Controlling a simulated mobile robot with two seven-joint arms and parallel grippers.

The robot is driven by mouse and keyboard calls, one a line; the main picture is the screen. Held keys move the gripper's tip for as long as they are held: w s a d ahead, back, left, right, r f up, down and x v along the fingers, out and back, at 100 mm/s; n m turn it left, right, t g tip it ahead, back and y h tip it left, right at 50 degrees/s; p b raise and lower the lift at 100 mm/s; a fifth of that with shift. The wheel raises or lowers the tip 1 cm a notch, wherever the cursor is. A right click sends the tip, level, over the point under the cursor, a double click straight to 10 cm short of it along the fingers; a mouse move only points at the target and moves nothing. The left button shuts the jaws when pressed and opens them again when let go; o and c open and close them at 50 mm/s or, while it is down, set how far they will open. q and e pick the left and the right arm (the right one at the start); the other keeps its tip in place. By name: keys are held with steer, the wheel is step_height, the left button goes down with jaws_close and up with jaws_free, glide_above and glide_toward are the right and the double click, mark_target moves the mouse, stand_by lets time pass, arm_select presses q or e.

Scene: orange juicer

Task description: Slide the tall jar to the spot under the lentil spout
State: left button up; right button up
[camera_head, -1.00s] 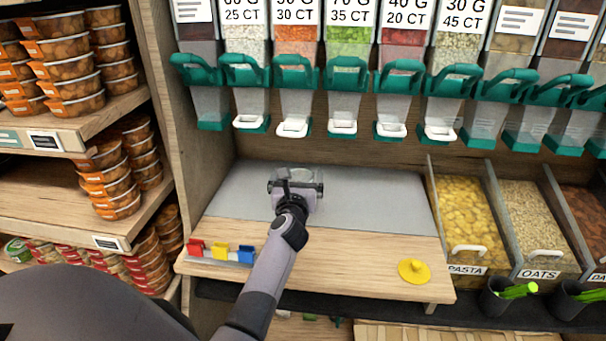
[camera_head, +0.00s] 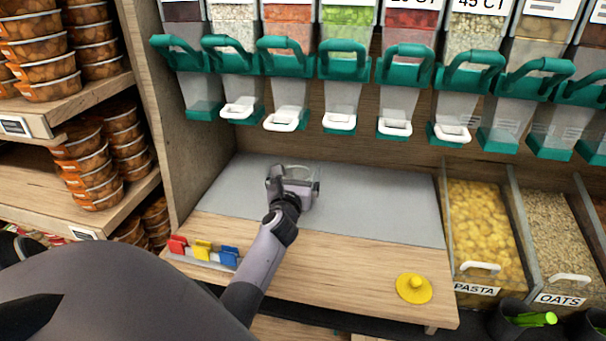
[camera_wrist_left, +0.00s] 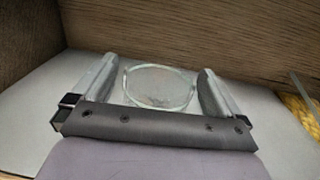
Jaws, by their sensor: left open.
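The tall jar (camera_head: 303,174) is clear glass with a round open rim and stands on the grey mat (camera_head: 380,208). It is partly hidden by my left gripper (camera_head: 296,178). In the left wrist view the jar (camera_wrist_left: 160,88) sits between the two spread fingers of my gripper (camera_wrist_left: 158,92), with a small gap on each side. A row of dispensers with green handles hangs above, with spouts such as the orange-filled one (camera_head: 286,118) and the green-filled one (camera_head: 341,122). I cannot read which spout is for lentils. My right gripper is not in view.
Red, yellow and blue clips (camera_head: 203,250) and a yellow knobbed lid (camera_head: 413,288) lie on the wooden front ledge. Bins of pasta (camera_head: 482,235) and oats (camera_head: 558,240) stand to the right. The grey mat right of the jar is clear.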

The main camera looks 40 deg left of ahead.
arm_select(q)
steer(key=shift+w+a, duration=0.15)
steer(key=shift+w, duration=0.05)
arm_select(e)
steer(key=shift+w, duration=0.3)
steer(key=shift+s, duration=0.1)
arm_select(q)
steer(key=c, duration=1.2)
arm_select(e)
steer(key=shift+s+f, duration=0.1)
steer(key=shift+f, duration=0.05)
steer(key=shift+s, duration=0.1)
arm_select(q)
steer(key=shift+s, duration=0.2)
steer(key=shift+s+d+r, duration=0.1)
steer(key=shift+s+d, duration=0.1)
steer(key=shift+s, duration=0.35)
steer(key=o, duration=1.2)
steer(key=shift+w, duration=0.1)
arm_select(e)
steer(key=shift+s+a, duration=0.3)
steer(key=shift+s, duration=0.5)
